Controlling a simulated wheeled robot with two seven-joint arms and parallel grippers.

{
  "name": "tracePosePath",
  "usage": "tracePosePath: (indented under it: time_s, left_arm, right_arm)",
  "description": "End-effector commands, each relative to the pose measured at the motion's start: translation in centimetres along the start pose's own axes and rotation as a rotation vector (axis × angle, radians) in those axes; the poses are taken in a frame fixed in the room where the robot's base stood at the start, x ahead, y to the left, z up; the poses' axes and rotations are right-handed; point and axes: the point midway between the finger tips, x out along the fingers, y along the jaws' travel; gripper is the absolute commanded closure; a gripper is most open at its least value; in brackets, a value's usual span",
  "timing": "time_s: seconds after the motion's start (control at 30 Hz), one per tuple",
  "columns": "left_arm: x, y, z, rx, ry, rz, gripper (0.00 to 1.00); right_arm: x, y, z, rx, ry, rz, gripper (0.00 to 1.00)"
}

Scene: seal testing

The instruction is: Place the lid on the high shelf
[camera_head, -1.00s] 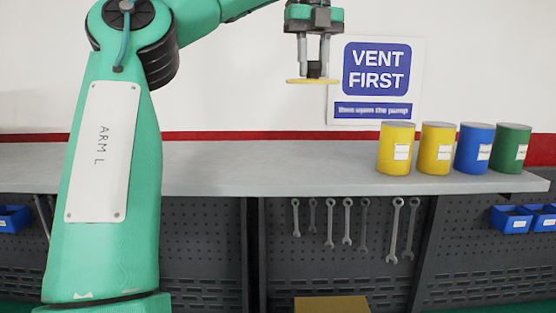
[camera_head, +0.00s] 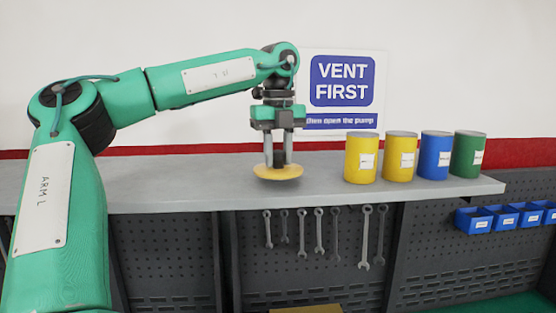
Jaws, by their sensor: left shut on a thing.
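The lid (camera_head: 278,173) is a round yellow disc with a dark knob on top. My left gripper (camera_head: 278,158) is shut on the knob and holds the lid roughly level. In the picture the lid overlaps the grey shelf (camera_head: 170,180), left of the cans. I cannot tell whether it touches the shelf or hangs just above it. My right gripper is not in view.
Two yellow cans (camera_head: 361,160) (camera_head: 400,158), a blue can (camera_head: 434,157) and a green can (camera_head: 468,155) stand at the shelf's right end. The shelf left of the lid is clear. Wrenches (camera_head: 318,230) hang below, and blue bins (camera_head: 474,219) sit lower right.

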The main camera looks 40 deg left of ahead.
Motion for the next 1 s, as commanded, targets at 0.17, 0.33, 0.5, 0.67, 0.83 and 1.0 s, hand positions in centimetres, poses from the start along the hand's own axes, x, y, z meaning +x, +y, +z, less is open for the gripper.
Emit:
tracePosePath:
  time_s: [0.17,0.33,0.5,0.67,0.83,1.0]
  left_arm:
    - [1.9,0.0,0.0,0.002,0.001,0.0,1.0]
    - [2.3,0.0,0.0,0.001,-0.001,0.0,1.0]
    - [2.5,0.0,0.0,0.0,-0.001,0.0,1.0]
    - [2.6,0.0,0.0,0.0,0.0,0.001,0.54]
    - [2.6,0.0,0.0,0.0,0.0,0.002,0.5]
    - [2.5,0.0,0.0,0.0,0.0,0.001,0.5]
  right_arm:
    - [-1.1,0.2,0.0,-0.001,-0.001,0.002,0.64]
    - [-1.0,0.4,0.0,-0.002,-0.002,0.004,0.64]
    - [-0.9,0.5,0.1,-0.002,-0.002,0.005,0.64]
    - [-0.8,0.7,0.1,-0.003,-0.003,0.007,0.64]
    - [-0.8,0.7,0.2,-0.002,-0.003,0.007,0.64]
    - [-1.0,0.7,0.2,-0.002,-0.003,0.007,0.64]
